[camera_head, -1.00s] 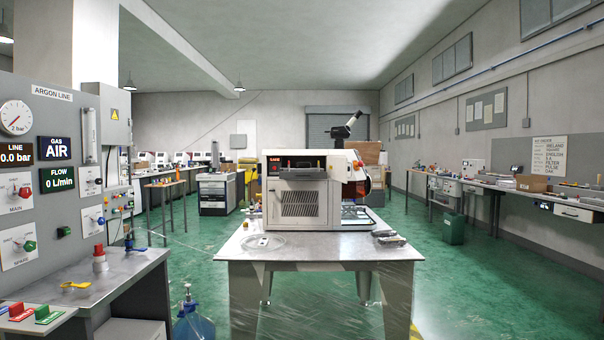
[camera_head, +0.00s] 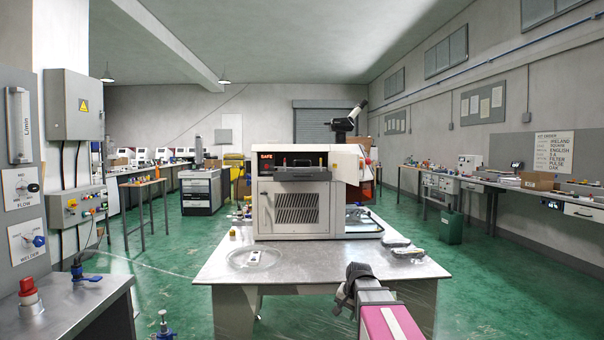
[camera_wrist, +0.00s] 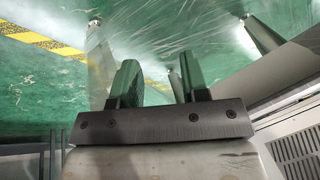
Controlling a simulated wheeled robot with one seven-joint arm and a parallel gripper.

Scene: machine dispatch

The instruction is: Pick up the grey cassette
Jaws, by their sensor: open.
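I cannot clearly make out a grey cassette. Two small grey items (camera_head: 407,252) lie at the right of the bench top (camera_head: 225,275), too small to identify. A small pale piece (camera_head: 258,253) sits on a round clear dish (camera_head: 240,259) at the left of the bench. My gripper's two dark fingers (camera_wrist: 160,78) stand apart and empty in the wrist view, with green floor beyond them. In the head view my arm reaches up from the lower right, over the bench's front right part, and its fingertips cannot be made out.
A white machine (camera_head: 295,205) with a vented front stands on the bench. At the left are a grey panel (camera_head: 22,190) and a side bench with a red knob (camera_head: 29,291). Green floor (camera_head: 475,285) lies open to the right. Yellow-black floor tape (camera_wrist: 38,40) shows in the wrist view.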

